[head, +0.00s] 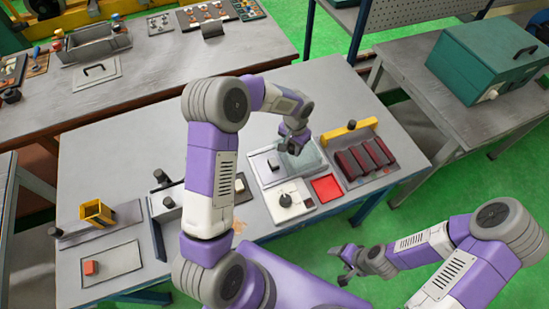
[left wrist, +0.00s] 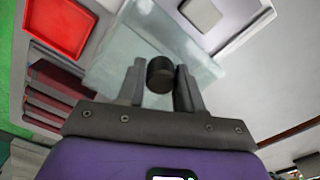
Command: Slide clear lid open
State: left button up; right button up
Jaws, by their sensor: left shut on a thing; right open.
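The clear lid (head: 309,163) is a pale see-through panel on the station in the middle right of the table in the head view. It also shows in the left wrist view (left wrist: 121,48), with a dark round knob (left wrist: 160,74) on it. My left gripper (left wrist: 160,85) has its two fingers on either side of the knob and is shut on it. In the head view my left gripper (head: 291,143) is over the lid, and its fingers partly hide the knob. My right gripper (head: 349,262) is open and empty, off the front edge of the table.
A red tray (head: 327,188) and a white panel with a black dial (head: 285,199) lie in front of the lid. Several dark red blocks (head: 365,157) stand in a rack to the right, with a yellow bar (head: 349,129) behind. A yellow bracket (head: 97,212) stands at left.

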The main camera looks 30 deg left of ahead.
pick_arm(q)
jog(key=shift+w+d+f, duration=0.15)
jog(key=shift+w+d, duration=0.4)
jog(key=shift+w, duration=0.05)
jog(key=shift+w+d+f, duration=0.15)
jog(key=shift+w+d, duration=0.35)
jog(key=shift+w, duration=0.05)
jog(key=o, duration=0.7)
jog(key=shift+d, duration=0.1)
jog(key=shift+r, duration=0.1)
jog(key=shift+w+d+r+p, duration=0.1)
jog(key=shift+r+p, duration=0.35)
jog(key=shift+r, duration=0.2)
jog(key=shift+a+r+p, duration=0.2)
jog(key=shift+r+p, duration=1.2)
jog(key=shift+r, duration=1.05)
jog(key=shift+w, duration=0.1)
